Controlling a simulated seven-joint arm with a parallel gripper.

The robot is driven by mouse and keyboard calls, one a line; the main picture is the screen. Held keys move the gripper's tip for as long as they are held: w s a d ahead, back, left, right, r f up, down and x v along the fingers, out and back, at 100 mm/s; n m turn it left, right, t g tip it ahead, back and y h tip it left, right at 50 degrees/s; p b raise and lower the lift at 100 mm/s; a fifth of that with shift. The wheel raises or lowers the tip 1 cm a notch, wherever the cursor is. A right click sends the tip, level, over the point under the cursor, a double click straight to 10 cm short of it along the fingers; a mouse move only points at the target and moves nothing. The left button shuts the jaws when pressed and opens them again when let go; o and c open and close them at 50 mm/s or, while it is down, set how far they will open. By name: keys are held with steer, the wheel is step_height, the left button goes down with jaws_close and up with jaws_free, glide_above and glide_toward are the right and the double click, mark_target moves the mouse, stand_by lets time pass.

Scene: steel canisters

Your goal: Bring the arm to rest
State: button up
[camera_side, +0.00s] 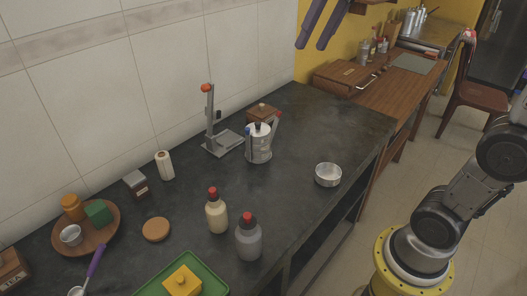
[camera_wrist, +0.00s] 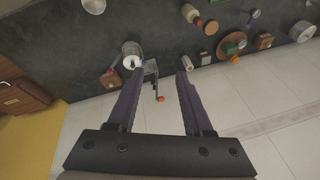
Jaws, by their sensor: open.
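My gripper (camera_side: 312,45) shows at the top of the side view, with two purple fingers apart and nothing between them. It hangs in the air, high above the dark counter (camera_side: 290,120). In the wrist view the open fingers (camera_wrist: 156,74) reach over the counter's wall-side edge. The steel canister (camera_side: 258,150), with a red-tipped part on its right, stands on the counter below and left of my gripper. It also shows in the wrist view (camera_wrist: 131,48), beyond the left fingertip. My arm's upper part between base and gripper is largely out of view.
A grey stand (camera_side: 210,115) with a red knob stands by the wall. A metal bowl (camera_side: 328,176) sits near the front edge. Two red-capped bottles (camera_side: 216,215) (camera_side: 248,240), a green tray (camera_side: 210,280) and a round wooden tray (camera_side: 110,225) occupy the left. The counter's back right is clear.

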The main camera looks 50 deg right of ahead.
steer(key=s+a+f+n+t, duration=0.1)
steer(key=s+a+f+n, duration=0.1)
steer(key=s+f, duration=0.85)
steer(key=s+d+f+n+h, duration=0.1)
steer(key=s+f, duration=0.3)
steer(key=f, duration=0.3)
steer(key=shift+s+d+f+n+t, duration=0.15)
steer(key=shift+d+f+n+t, duration=0.1)
steer(key=shift+n+t, duration=0.05)
stand_by(0.5)
